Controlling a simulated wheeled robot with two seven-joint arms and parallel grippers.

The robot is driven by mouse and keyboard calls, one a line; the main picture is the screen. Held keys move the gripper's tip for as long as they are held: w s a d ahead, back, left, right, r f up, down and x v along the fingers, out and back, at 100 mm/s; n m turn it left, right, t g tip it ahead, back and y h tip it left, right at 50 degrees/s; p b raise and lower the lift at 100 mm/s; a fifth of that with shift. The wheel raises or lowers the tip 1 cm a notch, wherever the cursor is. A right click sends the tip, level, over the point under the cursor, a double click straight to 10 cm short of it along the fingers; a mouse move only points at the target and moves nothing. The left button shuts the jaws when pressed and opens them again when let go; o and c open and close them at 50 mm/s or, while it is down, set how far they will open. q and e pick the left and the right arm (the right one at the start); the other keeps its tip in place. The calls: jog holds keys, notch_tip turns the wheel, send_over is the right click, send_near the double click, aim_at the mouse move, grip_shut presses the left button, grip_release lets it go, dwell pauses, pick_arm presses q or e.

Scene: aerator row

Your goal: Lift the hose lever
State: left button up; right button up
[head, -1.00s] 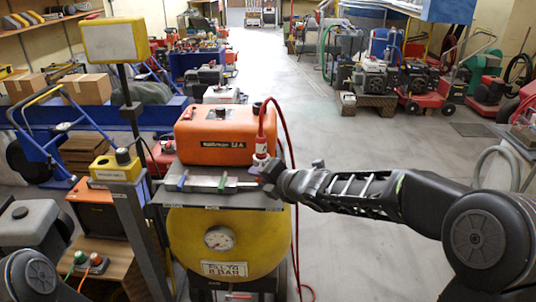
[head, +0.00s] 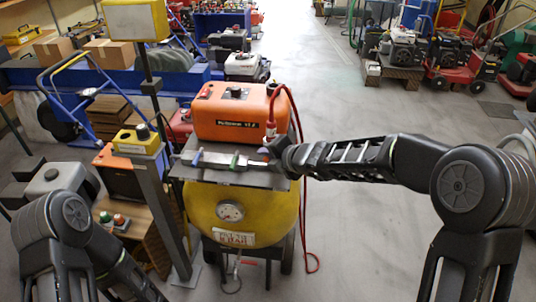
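A grey manifold (head: 216,163) lies on the dark shelf of the yellow-tank compressor, in front of an orange box. It bears a blue lever (head: 197,157) at its left and a green lever (head: 234,161) near its middle, both standing up from it. A red hose (head: 292,112) with a red fitting (head: 270,130) comes down at the manifold's right end. My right gripper (head: 272,151) is at that end, beside a small dark blue part. Its fingers are too small and dark to tell whether they are open, or touch a lever. My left arm shows at lower left; its gripper is out of view.
The orange box (head: 238,112) stands behind the manifold. A grey post with a yellow control box (head: 137,141) stands close on the left. The yellow tank (head: 243,212) is below the shelf. Open floor (head: 370,230) lies to the right.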

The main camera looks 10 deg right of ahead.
jog(key=o, duration=0.4)
jog(key=shift+o, duration=0.2)
jog(key=p+v, duration=0.1)
jog(key=v, duration=0.6)
jog(key=shift+s+d+r, duration=0.15)
jog(key=shift+s, duration=0.15)
